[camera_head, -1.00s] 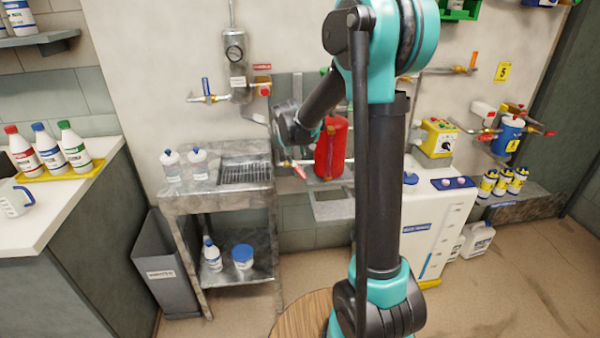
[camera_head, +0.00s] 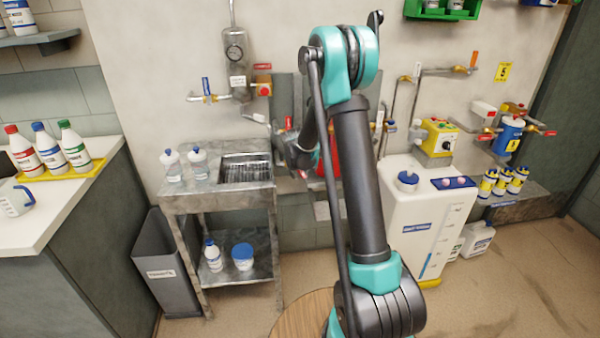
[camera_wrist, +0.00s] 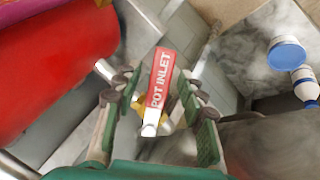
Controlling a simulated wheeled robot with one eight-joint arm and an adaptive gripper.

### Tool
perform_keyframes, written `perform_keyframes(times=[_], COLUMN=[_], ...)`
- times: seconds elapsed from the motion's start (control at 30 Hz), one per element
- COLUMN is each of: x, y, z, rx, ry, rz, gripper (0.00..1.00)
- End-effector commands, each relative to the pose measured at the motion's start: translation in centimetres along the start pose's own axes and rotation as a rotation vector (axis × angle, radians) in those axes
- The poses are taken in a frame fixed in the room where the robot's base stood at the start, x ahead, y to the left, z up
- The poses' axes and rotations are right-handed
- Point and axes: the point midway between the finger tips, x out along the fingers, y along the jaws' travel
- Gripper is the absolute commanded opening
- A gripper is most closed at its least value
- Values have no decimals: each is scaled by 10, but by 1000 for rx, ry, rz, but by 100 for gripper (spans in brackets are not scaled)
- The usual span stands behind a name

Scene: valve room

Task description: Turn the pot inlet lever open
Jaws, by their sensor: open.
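The pot inlet lever (camera_wrist: 162,80) has a red handle with white "POT INLET" lettering and a brass and silver valve body at its near end. In the wrist view it lies between the two open fingers of my gripper (camera_wrist: 162,95), with a gap visible on both sides. The red pot (camera_wrist: 60,60) fills the left of the wrist view, and a silver pipe (camera_wrist: 107,70) runs from it toward the lever. In the head view only a sliver of the red pot (camera_head: 325,160) shows behind my arm. My gripper and the lever are largely hidden there.
A steel cart (camera_head: 172,203) with a grate and bottles stands left of my gripper. A white tank (camera_head: 413,225) stands to the right. A yellow control box (camera_head: 440,137) and several pipe valves are on the wall.

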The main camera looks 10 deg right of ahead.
Motion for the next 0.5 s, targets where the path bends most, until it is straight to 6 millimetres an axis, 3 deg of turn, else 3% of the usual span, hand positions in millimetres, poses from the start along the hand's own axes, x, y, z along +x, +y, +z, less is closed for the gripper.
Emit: perform_keyframes(times=[0.3, 0.5], x=[3, 3], y=[0, 0], z=[0, 0], rx=[0, 0], ry=[0, 0], rz=[0, 0], gripper=[40, 17])
